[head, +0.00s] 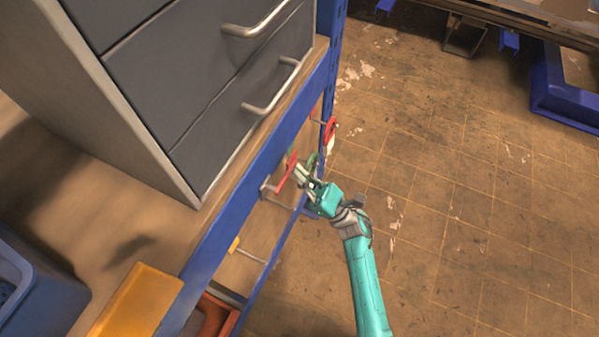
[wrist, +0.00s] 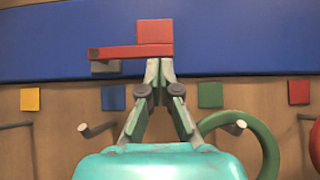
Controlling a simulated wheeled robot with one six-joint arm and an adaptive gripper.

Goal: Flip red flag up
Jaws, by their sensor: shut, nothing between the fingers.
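The red flag (wrist: 130,52) is in the upper middle of the wrist view. Its narrow red arm lies level, with a dark pivot at its left end and a red square plate standing above its right end. It also shows in the head view (head: 287,172), beside the blue beam. My gripper (wrist: 160,63) is shut and empty, with its fingertips at the lower edge of the flag arm's right part. I cannot tell whether they touch it. In the head view my gripper (head: 297,172) is right at the flag. A grey block behind the arm is partly hidden.
A blue beam (wrist: 45,42) runs behind the flag. Below it are pegs, a left one (wrist: 95,129) and a right one with a green ring (wrist: 258,135), and coloured squares. A grey drawer cabinet (head: 205,75) stands above the shelf. Open floor (head: 470,220) lies to the right.

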